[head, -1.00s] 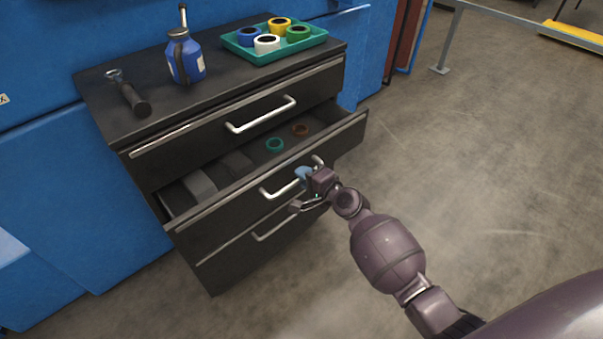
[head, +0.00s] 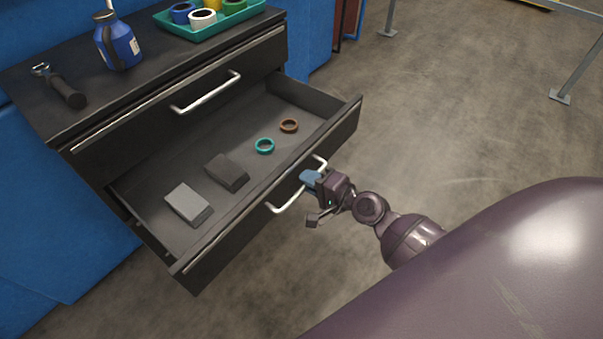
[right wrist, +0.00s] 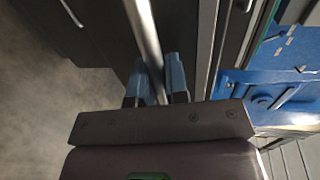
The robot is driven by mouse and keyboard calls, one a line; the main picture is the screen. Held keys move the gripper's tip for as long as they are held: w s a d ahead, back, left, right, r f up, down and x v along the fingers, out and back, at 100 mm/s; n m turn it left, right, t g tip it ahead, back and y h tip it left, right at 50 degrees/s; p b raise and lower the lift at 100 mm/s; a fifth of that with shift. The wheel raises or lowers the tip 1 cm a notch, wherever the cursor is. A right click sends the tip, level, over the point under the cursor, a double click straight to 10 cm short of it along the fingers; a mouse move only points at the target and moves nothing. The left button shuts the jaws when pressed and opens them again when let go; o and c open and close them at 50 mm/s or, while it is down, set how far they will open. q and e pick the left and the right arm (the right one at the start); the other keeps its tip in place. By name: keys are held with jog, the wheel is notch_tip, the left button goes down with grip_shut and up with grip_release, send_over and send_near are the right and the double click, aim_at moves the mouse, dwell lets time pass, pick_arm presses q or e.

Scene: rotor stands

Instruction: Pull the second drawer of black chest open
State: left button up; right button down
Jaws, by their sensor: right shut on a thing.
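The black chest (head: 120,128) stands at the left in the head view. Its second drawer (head: 150,165) is pulled well out, showing its grey floor. My right gripper (head: 308,181) is shut on the silver handle (head: 286,205) of that drawer. In the right wrist view the handle bar (right wrist: 146,40) runs between the two blue-grey fingers of the gripper (right wrist: 154,82). The top drawer with its own handle (head: 206,94) is closed. The lower part of the chest is hidden under the open drawer. My left gripper is not in view.
In the drawer lie a light grey block (head: 188,203), a dark block (head: 227,171), a teal ring (head: 265,146) and a brown ring (head: 289,126). On top are a blue bottle (head: 119,45), a black-handled tool (head: 62,88) and a green tray (head: 180,30) of tape rolls.

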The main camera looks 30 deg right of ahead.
dwell(0.3)
jog(key=c, duration=1.1)
grip_release()
jog(key=shift+c, duration=0.2)
jog(key=shift+s, duration=0.1)
jog(key=b+v, duration=0.1)
jog(key=v, duration=0.9)
jog(key=shift+s+d+b, duration=0.15)
jog(key=shift+s+b, duration=0.2)
jog(key=shift+b, duration=0.05)
